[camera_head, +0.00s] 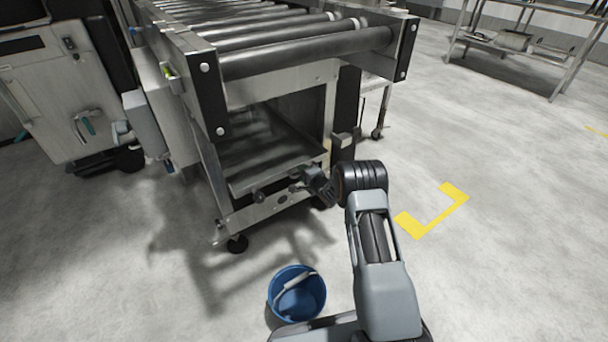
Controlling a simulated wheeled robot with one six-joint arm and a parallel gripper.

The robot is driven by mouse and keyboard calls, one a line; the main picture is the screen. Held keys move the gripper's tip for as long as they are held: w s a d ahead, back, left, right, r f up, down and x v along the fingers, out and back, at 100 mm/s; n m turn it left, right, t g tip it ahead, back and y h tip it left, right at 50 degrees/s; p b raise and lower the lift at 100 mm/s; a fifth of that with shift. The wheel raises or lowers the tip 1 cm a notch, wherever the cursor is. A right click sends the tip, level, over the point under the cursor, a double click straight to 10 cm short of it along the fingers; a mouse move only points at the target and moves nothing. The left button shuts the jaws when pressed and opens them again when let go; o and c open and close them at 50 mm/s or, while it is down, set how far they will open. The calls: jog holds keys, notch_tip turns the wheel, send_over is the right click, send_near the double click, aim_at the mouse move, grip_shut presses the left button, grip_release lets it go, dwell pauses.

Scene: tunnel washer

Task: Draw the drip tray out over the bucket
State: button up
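The drip tray (262,157) is a flat grey metal tray low inside the conveyor frame, under the rollers. Its front edge lies near the frame's front opening. My gripper (299,181) is at the right part of the tray's front edge, small and dark. I cannot tell whether its fingers touch the tray or are closed on anything. The blue bucket (285,314) stands upright on the floor in front of the frame, apart from the tray, with a pale handle across its opening. My arm hides the floor to its right.
The roller conveyor (303,54) stands over the tray on a metal frame with casters. A grey cabinet (45,95) is at the left. A yellow floor marking (432,211) lies right of my arm, on open floor. A metal table (520,48) is far right.

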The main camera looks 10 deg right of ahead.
grip_shut()
dwell(0.5)
